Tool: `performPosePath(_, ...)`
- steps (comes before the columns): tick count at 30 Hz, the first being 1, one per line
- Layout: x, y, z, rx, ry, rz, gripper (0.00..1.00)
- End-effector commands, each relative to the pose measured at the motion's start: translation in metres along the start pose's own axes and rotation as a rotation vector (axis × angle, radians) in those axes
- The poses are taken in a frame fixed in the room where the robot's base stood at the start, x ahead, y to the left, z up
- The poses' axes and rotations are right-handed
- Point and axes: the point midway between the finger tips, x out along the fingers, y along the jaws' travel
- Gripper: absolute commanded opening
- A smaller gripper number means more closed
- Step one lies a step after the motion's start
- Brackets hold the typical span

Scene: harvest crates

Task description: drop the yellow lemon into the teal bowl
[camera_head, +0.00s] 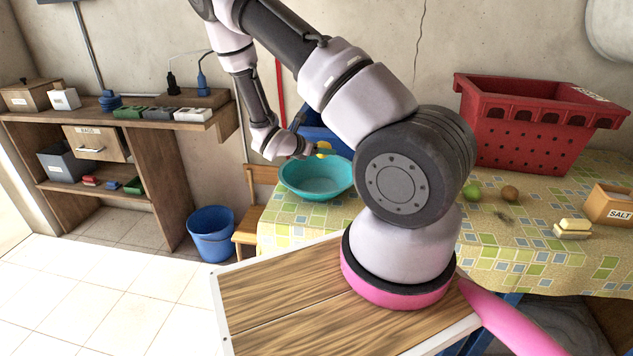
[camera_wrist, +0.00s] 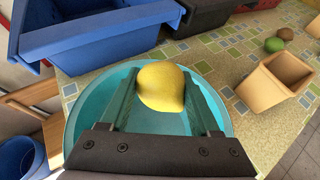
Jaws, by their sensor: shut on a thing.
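The yellow lemon (camera_wrist: 161,86) is between the two fingers of my gripper (camera_wrist: 162,98) in the wrist view, and the fingers are shut on it. The teal bowl (camera_wrist: 85,112) is below and behind the lemon in that view, with its rim showing around the fingers. In the head view, the teal bowl (camera_head: 317,180) stands on the patterned tablecloth near the left end of the table. There the lemon (camera_head: 324,148) shows small at my gripper (camera_head: 318,152), above the bowl's far rim. Part of the bowl's inside is hidden by the gripper in the wrist view.
A blue crate (camera_wrist: 92,40) stands just behind the bowl. A tan square pot (camera_wrist: 274,80) is to its right in the wrist view. A red crate (camera_head: 530,132), a green lime (camera_head: 472,192) and a brown round fruit (camera_head: 509,193) are further right on the table.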

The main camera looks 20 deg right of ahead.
Motion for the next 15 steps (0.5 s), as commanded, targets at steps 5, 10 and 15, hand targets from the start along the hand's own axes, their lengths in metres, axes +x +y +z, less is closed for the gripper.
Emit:
performPosePath(5, 0.0044, 0.0, -0.0086, 0.001, -0.001, 0.0, 0.03)
performPosePath(10, 0.005, 0.0, -0.0099, 0.001, -0.001, 0.0, 0.03)
performPosePath(15, 0.0049, 0.0, -0.0098, 0.001, -0.001, 0.0, 0.82)
